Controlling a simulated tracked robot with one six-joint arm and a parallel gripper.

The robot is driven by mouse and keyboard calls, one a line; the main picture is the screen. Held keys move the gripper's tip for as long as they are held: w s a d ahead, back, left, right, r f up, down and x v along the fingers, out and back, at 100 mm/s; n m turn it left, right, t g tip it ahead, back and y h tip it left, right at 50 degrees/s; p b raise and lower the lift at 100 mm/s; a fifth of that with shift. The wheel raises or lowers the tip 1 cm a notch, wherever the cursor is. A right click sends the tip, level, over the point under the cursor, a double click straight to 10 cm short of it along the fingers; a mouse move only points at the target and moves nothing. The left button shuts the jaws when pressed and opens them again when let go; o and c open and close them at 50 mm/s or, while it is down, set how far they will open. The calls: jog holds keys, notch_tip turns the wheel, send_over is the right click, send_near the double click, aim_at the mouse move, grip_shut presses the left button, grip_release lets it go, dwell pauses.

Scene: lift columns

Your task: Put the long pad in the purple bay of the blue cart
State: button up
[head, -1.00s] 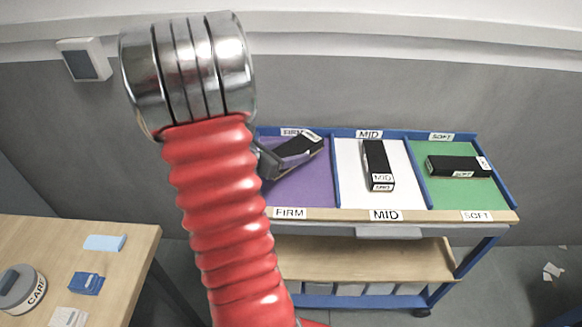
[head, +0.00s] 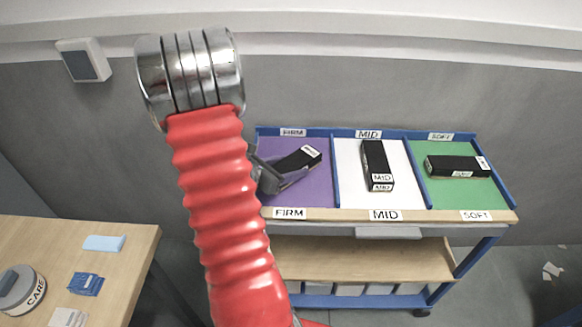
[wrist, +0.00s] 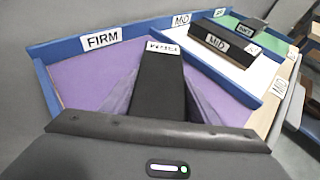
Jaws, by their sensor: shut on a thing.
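The long pad is a black block with a white label at its far end (head: 298,160). It shows in the wrist view (wrist: 158,85), running away from my gripper over the purple bay. My gripper (head: 272,178) is shut on the pad's near end, at the left side of the purple bay. The purple bay (head: 312,189), marked FIRM, is the left bay of the blue cart (head: 350,133). The pad lies within the bay's outline, tilted in the head view; whether it touches the floor I cannot tell.
The white middle bay (head: 350,192) holds a black MID block (head: 376,160). The green right bay (head: 455,192) holds another black block (head: 452,166). A wooden table (head: 50,245) with small items stands at lower left. Blue dividers separate the bays.

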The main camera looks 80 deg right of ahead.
jog(key=shift+f, duration=0.2)
jog(key=o, duration=1.4)
jog(key=shift+f, duration=0.1)
jog(key=shift+w+a+r, duration=0.15)
jog(key=shift+r, duration=0.05)
jog(key=v, duration=1.1)
jog(key=shift+w+a, duration=0.1)
jog(key=shift+a, duration=0.1)
jog(key=shift+r, duration=0.1)
jog(key=shift+a, duration=0.1)
